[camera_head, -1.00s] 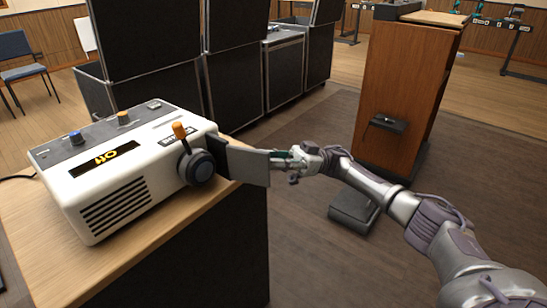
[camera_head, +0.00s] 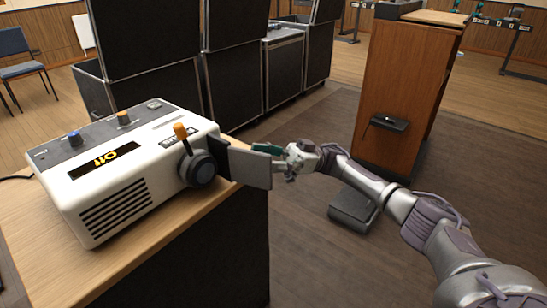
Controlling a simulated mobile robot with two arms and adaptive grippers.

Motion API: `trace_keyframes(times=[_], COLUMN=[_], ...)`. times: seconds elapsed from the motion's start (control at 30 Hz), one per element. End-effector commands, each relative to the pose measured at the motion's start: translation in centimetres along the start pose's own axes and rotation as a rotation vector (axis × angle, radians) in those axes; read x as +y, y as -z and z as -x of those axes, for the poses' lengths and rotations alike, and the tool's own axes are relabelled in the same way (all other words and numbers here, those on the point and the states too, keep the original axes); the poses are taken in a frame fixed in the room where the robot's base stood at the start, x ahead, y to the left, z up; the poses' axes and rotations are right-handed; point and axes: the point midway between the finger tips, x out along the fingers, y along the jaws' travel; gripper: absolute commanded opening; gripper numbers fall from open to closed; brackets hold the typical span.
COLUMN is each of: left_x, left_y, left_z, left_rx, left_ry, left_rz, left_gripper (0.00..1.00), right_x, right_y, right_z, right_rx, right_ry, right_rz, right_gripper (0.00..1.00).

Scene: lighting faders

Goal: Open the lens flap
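The white projector-like unit (camera_head: 135,165) sits on a wooden-topped table at the left, with a dark lens barrel (camera_head: 200,169) and an orange-tipped lever (camera_head: 181,132) on its right end. The grey lens flap (camera_head: 250,168) stands out to the right of the lens, swung away from the front of it. My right gripper (camera_head: 275,155) is at the flap's far right edge, its fingers partly behind the flap. One teal-padded finger shows above the edge and the fingers look spread; whether they touch the flap is unclear. My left gripper is not in view.
The tabletop (camera_head: 190,222) has bare wood in front of the unit. A wooden lectern (camera_head: 411,95) stands to the right, with a dark block (camera_head: 352,210) on the floor near it. Black cases (camera_head: 235,85) are stacked behind the table.

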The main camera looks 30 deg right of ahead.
Motion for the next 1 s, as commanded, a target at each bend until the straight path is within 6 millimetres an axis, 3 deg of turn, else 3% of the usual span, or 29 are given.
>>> trace_keyframes(times=[0.47,0.8,1.0], left_x=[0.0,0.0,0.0], left_y=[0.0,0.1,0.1], left_z=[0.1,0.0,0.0], left_rx=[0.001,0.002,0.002], left_ry=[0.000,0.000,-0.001], left_rz=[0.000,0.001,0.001], left_gripper=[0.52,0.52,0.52], right_x=[0.2,0.2,0.1], right_y=[-0.1,-0.1,-0.1], right_z=[0.2,5.0,6.9], right_rx=[0.002,0.003,0.004], right_ry=[-0.009,-0.008,-0.004], right_rz=[-0.002,-0.003,-0.003], right_gripper=[0.48,0.48,0.48])
